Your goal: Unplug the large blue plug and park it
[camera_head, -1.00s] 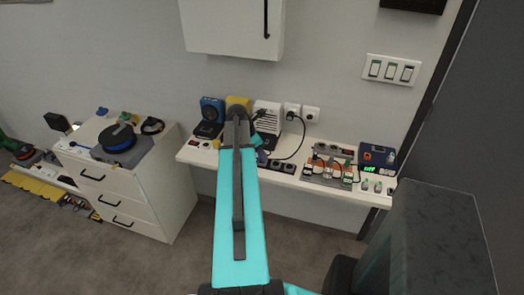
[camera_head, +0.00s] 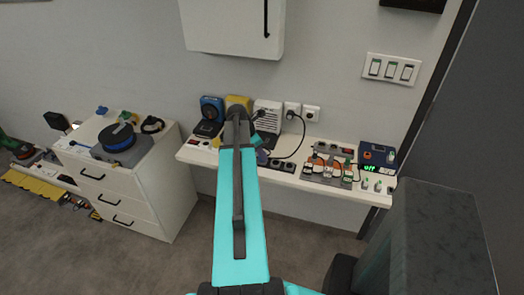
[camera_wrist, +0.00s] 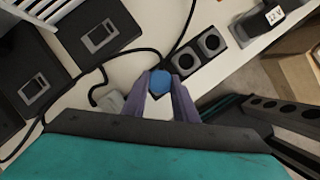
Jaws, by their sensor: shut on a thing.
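The large blue plug (camera_wrist: 159,82) is between the fingertips of my gripper (camera_wrist: 160,92) in the wrist view. My gripper is shut on it, seen from above. A black socket strip (camera_wrist: 197,53) with round outlets lies just beyond the plug, up and to the right, and the plug looks apart from the two outlets that show. The surface directly under the plug is hidden. In the head view my gripper (camera_head: 261,157) is low over the white bench, and the plug is too small and covered to make out.
The white bench (camera_head: 210,157) runs along the wall. Black boxes (camera_wrist: 95,33) and dark cables lie left of the gripper in the wrist view. A grey panel of plugs (camera_head: 328,172) and a blue device (camera_head: 376,157) stand at right. A drawer cabinet (camera_head: 150,195) stands left.

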